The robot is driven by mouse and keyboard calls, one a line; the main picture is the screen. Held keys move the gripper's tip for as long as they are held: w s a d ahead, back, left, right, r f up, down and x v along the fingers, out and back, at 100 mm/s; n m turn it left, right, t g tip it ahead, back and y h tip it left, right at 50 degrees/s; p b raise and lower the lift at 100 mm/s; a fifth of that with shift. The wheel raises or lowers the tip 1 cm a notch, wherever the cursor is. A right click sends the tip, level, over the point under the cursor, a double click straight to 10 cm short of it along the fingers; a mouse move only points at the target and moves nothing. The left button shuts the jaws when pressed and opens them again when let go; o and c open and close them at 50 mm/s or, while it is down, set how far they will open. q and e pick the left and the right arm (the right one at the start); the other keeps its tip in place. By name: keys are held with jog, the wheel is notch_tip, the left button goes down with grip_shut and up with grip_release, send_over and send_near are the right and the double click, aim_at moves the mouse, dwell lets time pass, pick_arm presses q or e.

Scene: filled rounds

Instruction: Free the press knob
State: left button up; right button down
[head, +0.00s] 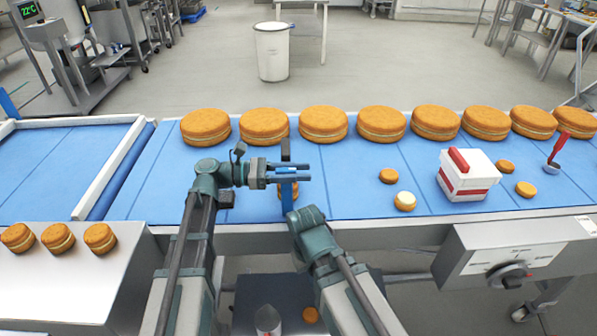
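A black round knob (510,276) sits on the front of a grey control panel (465,260) at the lower right. A white box (483,162) with a red band and a red bar on top stands on the blue belt; I cannot tell which is the press. My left gripper (291,173) is above the belt, far left of both. It appears shut on an upright tool with a dark upper part (285,149) and a blue lower part (287,193). A small cake (281,191) is partly hidden behind the tool. My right arm ends close below; its fingers are not visible.
Several large round cakes (323,123) line the belt's (345,185) far edge. Small cakes (405,201) lie near the white box. A red-handled utensil (558,148) stands at the right. More small cakes (58,238) sit on a metal surface at the left. The belt's middle is mostly clear.

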pick_arm(q)
grip_shut()
jog(key=shift+w+a+n+t+y, duration=0.1)
jog(key=shift+w+n+t+y, duration=0.15)
jog(key=shift+n+t, duration=0.7)
jog(key=shift+w+n+t+y, duration=0.2)
jog(key=shift+n+t, duration=0.4)
jog(key=shift+t, duration=0.8)
jog(key=shift+w+a+n+t+y, duration=0.15)
jog(key=shift+n+t+y, duration=0.1)
jog(key=shift+n+t, duration=0.7)
jog(key=shift+d, duration=0.1)
